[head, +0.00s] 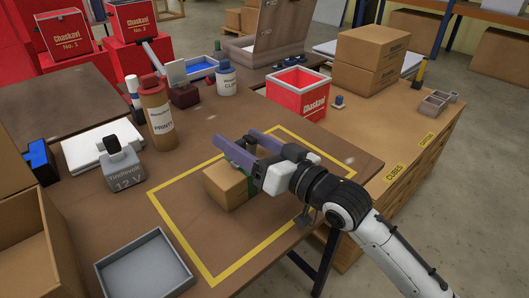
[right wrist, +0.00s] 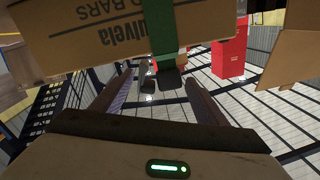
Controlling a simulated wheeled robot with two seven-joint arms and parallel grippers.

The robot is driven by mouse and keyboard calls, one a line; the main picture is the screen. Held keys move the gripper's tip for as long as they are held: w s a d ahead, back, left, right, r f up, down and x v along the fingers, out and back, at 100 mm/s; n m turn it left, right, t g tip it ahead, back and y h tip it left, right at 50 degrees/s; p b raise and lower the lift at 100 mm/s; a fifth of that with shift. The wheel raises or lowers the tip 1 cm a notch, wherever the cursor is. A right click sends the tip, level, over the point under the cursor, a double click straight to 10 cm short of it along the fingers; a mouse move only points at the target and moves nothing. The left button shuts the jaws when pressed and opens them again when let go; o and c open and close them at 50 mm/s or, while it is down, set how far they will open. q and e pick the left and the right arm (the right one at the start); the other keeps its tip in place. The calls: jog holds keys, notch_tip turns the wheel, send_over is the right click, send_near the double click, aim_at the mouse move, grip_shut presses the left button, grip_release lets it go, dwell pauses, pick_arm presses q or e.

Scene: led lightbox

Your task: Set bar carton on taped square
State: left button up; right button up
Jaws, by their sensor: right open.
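The bar carton (head: 226,186) is a small brown cardboard box with a green band at its right end. It sits upright inside the yellow taped square (head: 180,239) on the brown table. In the right wrist view the carton (right wrist: 105,35) fills the top left, with "BARS" printed on it and the green band hanging down. My right gripper (head: 240,142) is open and empty, its two fingers beside and beyond the carton in the head view. The wrist view shows the gap between the fingers (right wrist: 160,90) clear of the carton. My left gripper is not in view.
A grey tray (head: 145,268) and a 12 V battery block (head: 127,174) stand left of the square. A brown bottle (head: 158,118) stands behind. A red crate (head: 298,95) and stacked cartons (head: 370,60) are on the adjoining bench. The square's front part is clear.

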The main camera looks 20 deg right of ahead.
jog(key=v, duration=0.8)
jog(key=shift+s, duration=0.15)
